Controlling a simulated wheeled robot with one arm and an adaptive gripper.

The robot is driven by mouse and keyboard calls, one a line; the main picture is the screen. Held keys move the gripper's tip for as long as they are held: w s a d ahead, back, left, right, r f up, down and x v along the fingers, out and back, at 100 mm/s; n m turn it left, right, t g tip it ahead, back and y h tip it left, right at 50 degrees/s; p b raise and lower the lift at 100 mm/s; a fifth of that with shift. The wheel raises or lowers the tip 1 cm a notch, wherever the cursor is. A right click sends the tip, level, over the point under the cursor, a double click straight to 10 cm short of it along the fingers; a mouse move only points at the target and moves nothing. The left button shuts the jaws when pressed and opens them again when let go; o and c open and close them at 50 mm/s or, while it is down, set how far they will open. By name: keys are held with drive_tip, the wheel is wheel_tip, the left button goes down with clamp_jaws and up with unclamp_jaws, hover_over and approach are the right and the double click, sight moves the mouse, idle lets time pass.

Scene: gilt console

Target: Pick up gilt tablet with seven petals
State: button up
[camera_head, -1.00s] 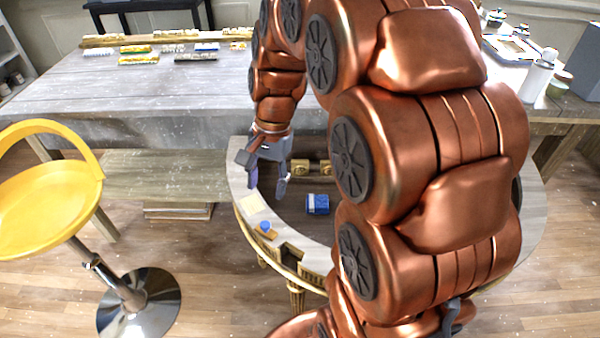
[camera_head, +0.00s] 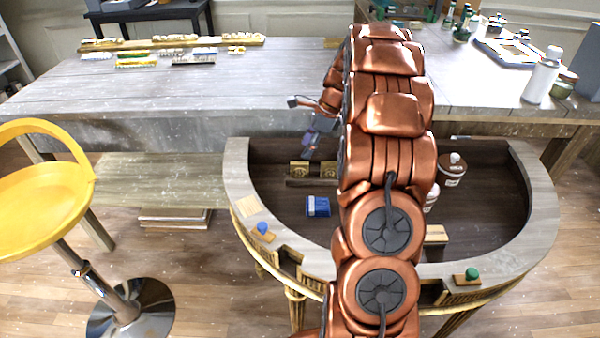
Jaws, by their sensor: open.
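Two small gilt tablets stand side by side inside the half-round console, the left one (camera_head: 299,168) and the right one (camera_head: 328,169). Each bears a raised round motif, but its petals are too small to count. My gripper (camera_head: 309,146) is open, just above and behind the tablets in the picture, and partly hidden by my copper arm. I see nothing held in it. I cannot tell how far it is from the tablets.
The console's pale curved rim (camera_head: 236,170) surrounds a dark sunken floor. A blue box (camera_head: 318,206) lies in front of the tablets. A brown-and-white jar (camera_head: 453,168) stands to the right. A yellow stool (camera_head: 40,200) is at left. The long table (camera_head: 130,95) behind bears several small blocks.

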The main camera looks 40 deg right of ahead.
sight(301, 163)
drive_tip(key=shift+s+p+x, duration=0.15)
drive_tip(key=shift+p+x, duration=0.1)
drive_tip(key=shift+x, duration=1.65)
drive_tip(key=shift+s+p+x, duration=0.2)
drive_tip(key=shift+x, duration=1.7)
drive_tip(key=shift+c, duration=0.2)
clamp_jaws()
